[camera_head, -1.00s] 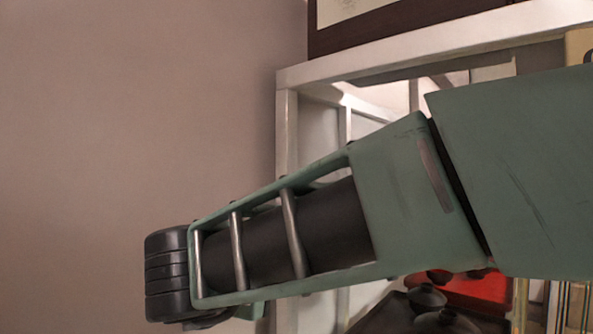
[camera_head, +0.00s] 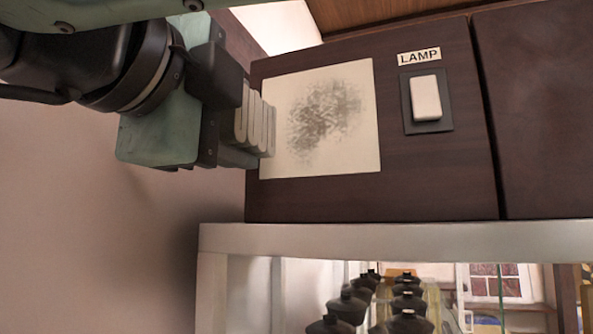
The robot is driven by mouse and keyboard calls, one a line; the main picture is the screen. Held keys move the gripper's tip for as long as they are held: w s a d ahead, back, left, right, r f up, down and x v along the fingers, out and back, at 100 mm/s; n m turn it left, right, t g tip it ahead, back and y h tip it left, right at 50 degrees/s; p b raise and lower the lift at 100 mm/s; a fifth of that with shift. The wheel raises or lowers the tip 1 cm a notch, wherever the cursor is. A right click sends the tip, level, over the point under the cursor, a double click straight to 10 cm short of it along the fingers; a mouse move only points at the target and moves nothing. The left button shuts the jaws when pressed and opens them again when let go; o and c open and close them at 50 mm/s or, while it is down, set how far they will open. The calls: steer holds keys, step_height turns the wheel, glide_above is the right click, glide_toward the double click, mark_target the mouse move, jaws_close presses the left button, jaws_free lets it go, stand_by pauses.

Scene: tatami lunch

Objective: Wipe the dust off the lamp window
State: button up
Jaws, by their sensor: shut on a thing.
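The lamp window (camera_head: 366,100) is a cream square panel on a dark brown cabinet front. A grey speckled dust patch (camera_head: 322,112) covers its middle and upper part. My gripper (camera_head: 232,122) is at the window's left edge, shut on a pale, layered pad like a folded cloth (camera_head: 256,122). The pad's right end overlaps the window's left edge in the picture, left of the dust. I cannot tell whether it touches the surface. The gripper's fingertips are partly hidden by the wrist and the pad.
A white rocker switch (camera_head: 426,98) on a dark plate, under a LAMP label (camera_head: 419,57), is right of the window. A pale shelf frame (camera_head: 400,236) runs below the cabinet, with several dark-lidded bottles (camera_head: 348,305) inside. The wall at left is bare.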

mark_target(290, 151)
steer(key=shift+r+p+x, duration=0.2)
steer(key=shift+p+x, duration=0.1)
steer(key=shift+x, duration=2.7)
steer(key=shift+x, duration=1.05)
steer(key=shift+s+d+f+b, duration=0.15)
steer(key=shift+d+b, duration=0.1)
steer(key=shift+b, duration=0.15)
